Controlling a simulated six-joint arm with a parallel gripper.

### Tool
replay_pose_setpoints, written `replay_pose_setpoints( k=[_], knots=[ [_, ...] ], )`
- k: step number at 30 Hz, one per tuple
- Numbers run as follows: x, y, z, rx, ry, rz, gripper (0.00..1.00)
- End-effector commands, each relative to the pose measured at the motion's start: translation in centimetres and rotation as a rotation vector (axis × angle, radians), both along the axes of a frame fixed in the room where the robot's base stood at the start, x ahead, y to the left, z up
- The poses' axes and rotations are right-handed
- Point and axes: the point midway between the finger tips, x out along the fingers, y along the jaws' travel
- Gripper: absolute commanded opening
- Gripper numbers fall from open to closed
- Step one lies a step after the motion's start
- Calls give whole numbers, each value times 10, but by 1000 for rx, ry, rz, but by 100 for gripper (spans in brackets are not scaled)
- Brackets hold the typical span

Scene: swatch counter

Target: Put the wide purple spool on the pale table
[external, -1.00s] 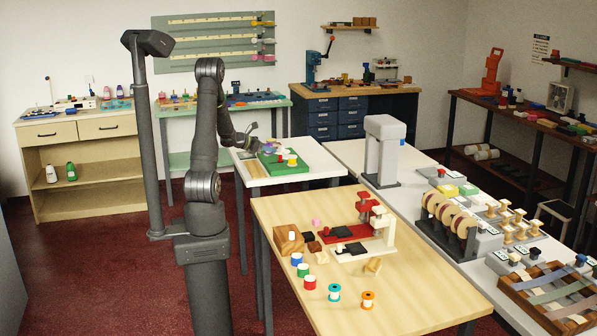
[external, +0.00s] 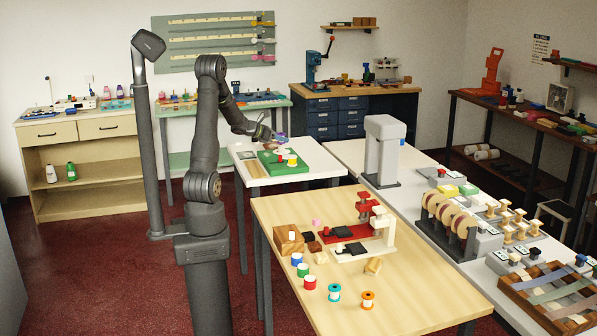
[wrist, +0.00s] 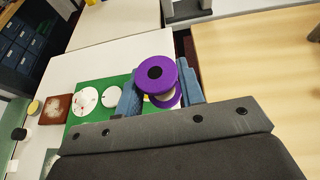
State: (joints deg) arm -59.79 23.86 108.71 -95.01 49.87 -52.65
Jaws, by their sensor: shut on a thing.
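The wide purple spool (wrist: 157,71) is held between the blue fingers of my gripper (wrist: 160,88) in the wrist view. Its dark centre hole faces the camera. In the external view my gripper (external: 273,137) is above the white table (external: 322,171), over the back of the green board (external: 287,169). The spool is small and partly hidden there. The pale wood table (external: 430,302) stands nearer the camera; its surface also shows at the right of the wrist view (wrist: 240,55).
Red and yellow pieces stand on the green board. The wood table holds a wooden block (external: 288,240), a red and white device (external: 372,235) and several spools, including teal (external: 334,292) and orange (external: 367,299) ones. Its front right is clear. A grey press (external: 382,150) stands behind it.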

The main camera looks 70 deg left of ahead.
Motion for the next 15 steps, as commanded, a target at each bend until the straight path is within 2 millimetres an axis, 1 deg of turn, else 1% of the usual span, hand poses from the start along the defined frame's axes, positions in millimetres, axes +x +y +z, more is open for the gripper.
replay_pose_setpoints(
  k=[1,5,6,8,9,11,12,14,15],
  knots=[
    [14,-10,0,0,0,-28,14],
    [51,-38,0,1,3,-99,14],
    [63,-48,0,3,4,-125,14],
    [81,-66,0,3,6,-163,14],
    [93,-78,0,3,6,-188,14],
    [111,-97,0,4,8,-226,14],
    [122,-110,-1,5,10,-252,14],
    [138,-130,-1,6,10,-290,14],
    [149,-145,0,6,10,-315,14]
  ],
)
